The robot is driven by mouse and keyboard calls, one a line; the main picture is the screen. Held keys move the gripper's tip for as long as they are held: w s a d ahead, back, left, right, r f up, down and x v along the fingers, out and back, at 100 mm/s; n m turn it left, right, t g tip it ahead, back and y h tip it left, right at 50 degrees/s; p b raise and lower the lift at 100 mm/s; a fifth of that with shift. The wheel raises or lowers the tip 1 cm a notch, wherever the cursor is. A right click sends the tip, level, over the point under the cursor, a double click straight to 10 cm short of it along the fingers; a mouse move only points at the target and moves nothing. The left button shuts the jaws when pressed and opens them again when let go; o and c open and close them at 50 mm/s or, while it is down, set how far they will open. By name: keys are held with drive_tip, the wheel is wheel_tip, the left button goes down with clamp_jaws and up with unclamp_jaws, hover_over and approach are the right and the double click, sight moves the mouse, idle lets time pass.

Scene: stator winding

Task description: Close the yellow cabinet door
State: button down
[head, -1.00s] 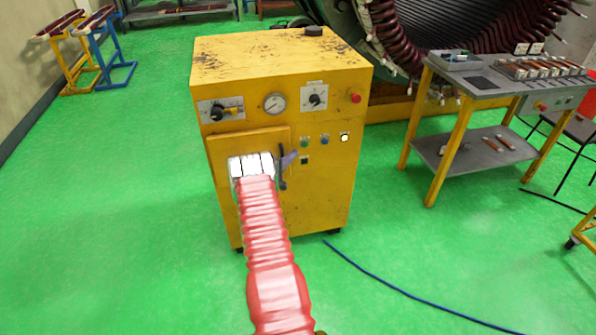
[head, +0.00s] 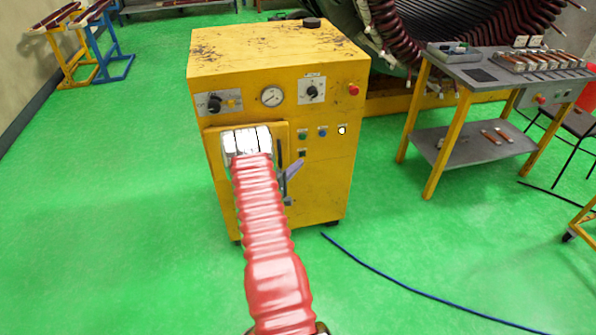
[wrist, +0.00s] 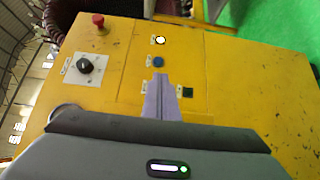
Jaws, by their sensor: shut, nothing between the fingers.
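The yellow cabinet (head: 330,150) stands on the green floor in the middle of the head view. Its door (head: 214,152) is on the lower left of the front face and has a dark vertical handle (head: 281,170). My red-sleeved arm reaches up to the door, and its white wrist part covers the door's upper middle. Much of the door is hidden behind my arm.
A grey-topped bench (head: 480,72) with yellow legs stands at the right. A large stator (head: 440,30) is behind the cabinet. A blue cable (head: 400,288) runs over the floor at the front right.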

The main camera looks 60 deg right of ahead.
drive_tip(key=shift+s+a, duration=0.75)
drive_tip(key=shift+a, duration=0.2)
drive_tip(key=w+a+r+m+g+y, duration=0.1)
drive_tip(key=a+r+m+g+y, duration=0.15)
drive_tip(key=a+r, duration=0.8)
drive_tip(key=w+a+r+m+g+y, duration=0.1)
drive_tip(key=a+r+y, duration=0.2)
drive_tip(key=a+r, duration=0.75)
drive_tip(key=s+a+r+n+t+y, duration=0.1)
drive_tip(key=a+r+t+y, duration=0.3)
drive_tip(key=a, duration=1)
drive_tip(key=s+a+r+n+t+y, duration=0.2)
drive_tip(key=a+r+t+y, duration=0.1)
drive_tip(key=a, duration=1.2)
drive_tip(key=s+a+r+n+t+y, duration=0.2)
drive_tip(key=a+r+t+y, duration=0.2)
drive_tip(key=a, duration=1)
drive_tip(key=shift+a+r+t+y, duration=0.25)
drive_tip(key=shift+r+t+y, duration=0.1)
drive_tip(key=shift+y, duration=0.3)
